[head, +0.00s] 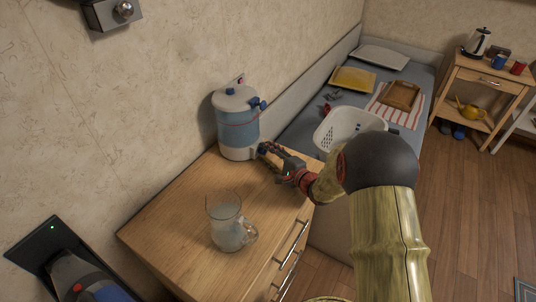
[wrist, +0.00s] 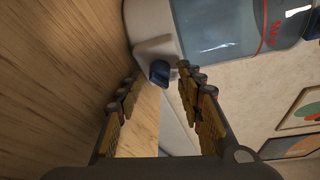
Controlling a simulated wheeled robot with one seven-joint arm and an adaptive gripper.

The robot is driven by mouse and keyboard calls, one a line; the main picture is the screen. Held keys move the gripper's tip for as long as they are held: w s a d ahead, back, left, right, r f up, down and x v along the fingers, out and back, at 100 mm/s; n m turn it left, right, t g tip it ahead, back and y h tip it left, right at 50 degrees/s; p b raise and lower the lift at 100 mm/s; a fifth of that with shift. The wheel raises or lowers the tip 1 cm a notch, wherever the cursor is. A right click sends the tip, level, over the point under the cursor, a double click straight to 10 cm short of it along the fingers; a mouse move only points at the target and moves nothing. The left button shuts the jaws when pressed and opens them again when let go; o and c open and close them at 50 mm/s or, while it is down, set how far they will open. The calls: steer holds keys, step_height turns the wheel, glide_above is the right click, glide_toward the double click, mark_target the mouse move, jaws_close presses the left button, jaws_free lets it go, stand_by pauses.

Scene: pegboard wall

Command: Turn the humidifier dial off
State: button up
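The humidifier (head: 237,125) has a white lid and base and a translucent blue tank, and stands on the wooden cabinet by the wall. In the wrist view its tank (wrist: 220,30) shows a red "Max" line. A dark blue dial (wrist: 159,73) sticks out of the white base. My gripper (head: 268,152) is at the base's right side, and in the wrist view (wrist: 160,77) its fingers are apart. The dial appears between and just beyond the fingertips, nearer the right one. I cannot tell whether they touch. The dial's marking is not readable.
A glass pitcher (head: 228,226) stands on the cabinet top (head: 180,222) in front of the humidifier. A second blue knob (head: 257,103) is high on the humidifier's side. A white basket (head: 346,127) sits on the bed to the right. The cabinet's left part is clear.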

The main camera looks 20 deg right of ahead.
steer(key=shift+v, duration=4)
